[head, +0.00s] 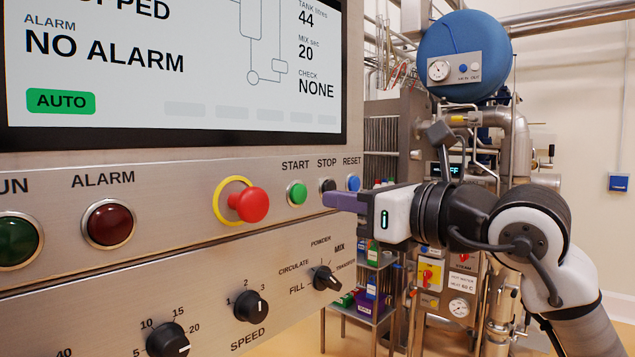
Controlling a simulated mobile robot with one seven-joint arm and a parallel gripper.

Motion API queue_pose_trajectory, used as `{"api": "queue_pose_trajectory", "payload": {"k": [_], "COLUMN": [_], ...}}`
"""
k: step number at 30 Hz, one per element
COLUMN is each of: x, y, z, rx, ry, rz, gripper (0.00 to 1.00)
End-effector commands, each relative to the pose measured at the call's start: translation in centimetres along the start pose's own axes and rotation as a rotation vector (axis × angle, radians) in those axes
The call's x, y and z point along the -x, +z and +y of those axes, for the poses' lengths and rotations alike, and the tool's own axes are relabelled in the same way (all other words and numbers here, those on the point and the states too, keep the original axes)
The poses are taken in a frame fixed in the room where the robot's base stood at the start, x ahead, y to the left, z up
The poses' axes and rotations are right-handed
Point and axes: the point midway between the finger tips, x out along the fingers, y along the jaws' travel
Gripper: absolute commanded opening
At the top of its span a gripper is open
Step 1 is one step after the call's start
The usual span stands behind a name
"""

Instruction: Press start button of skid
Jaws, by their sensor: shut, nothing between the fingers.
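The green START button (297,193) sits on the steel control panel (200,215), under its START label. The black STOP button (327,186) and the blue RESET button (353,183) are to its right. My gripper (326,199) is shut and empty, its purple fingers pointing left. In the picture its tip is just right of the green button and just below the STOP button. I cannot tell whether the tip touches the panel. The green button is in full view.
A red emergency stop (250,204) with a yellow ring sticks out left of START. The screen (180,70) above shows NO ALARM and AUTO. Below are the mode knob (326,278) and speed knob (251,306). Pipes and a blue tank (463,50) stand behind my arm.

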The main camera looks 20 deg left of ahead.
Motion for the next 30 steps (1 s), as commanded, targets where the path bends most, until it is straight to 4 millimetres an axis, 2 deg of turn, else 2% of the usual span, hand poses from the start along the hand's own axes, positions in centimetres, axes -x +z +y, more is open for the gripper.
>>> {"api": "queue_pose_trajectory", "payload": {"k": [3, 9, 23, 30], "x": [-2.2, -4.2, -4.7, -6.3], "y": [0.4, 0.2, -0.1, -0.2], "z": [0.1, 0.0, 0.0, 0.0], "rx": [-0.002, 0.0, 0.0, 0.0], "ry": [0.004, 0.001, 0.0, 0.001], "rz": [0.0, -0.001, 0.0, 0.0], "gripper": [0.0, 0.0, 0.0, 0.0]}}
